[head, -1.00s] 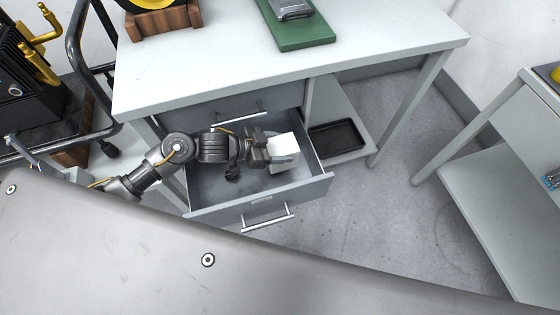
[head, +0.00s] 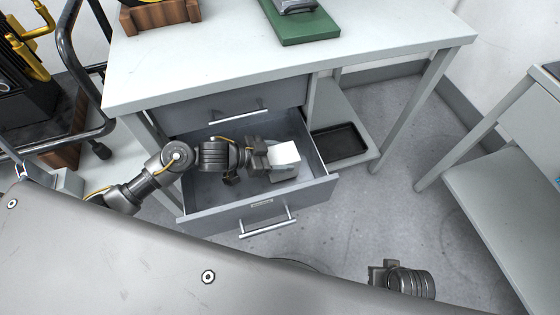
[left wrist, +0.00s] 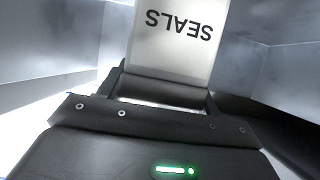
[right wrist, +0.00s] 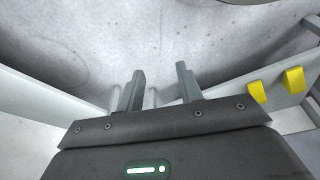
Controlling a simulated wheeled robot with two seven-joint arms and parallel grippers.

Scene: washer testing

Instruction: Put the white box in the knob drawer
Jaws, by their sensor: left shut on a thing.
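The white box (head: 284,153) is in my left gripper (head: 264,157), inside the open lower drawer (head: 322,193) of the grey desk. In the left wrist view the box (left wrist: 175,40) bears the word "SEALS", and the left gripper (left wrist: 165,90) is shut on it, with drawer walls on both sides. I cannot tell whether the box touches the drawer floor. My right gripper (right wrist: 158,92) is open and empty in the right wrist view. In the head view part of the right arm's end shows at the bottom right.
A closed upper drawer (head: 240,108) sits just above the open one. A black tray (head: 338,142) lies on the shelf to the right. A green board (head: 300,27) and a wooden stand (head: 160,17) are on the desk top. Another table (head: 500,190) stands at the right.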

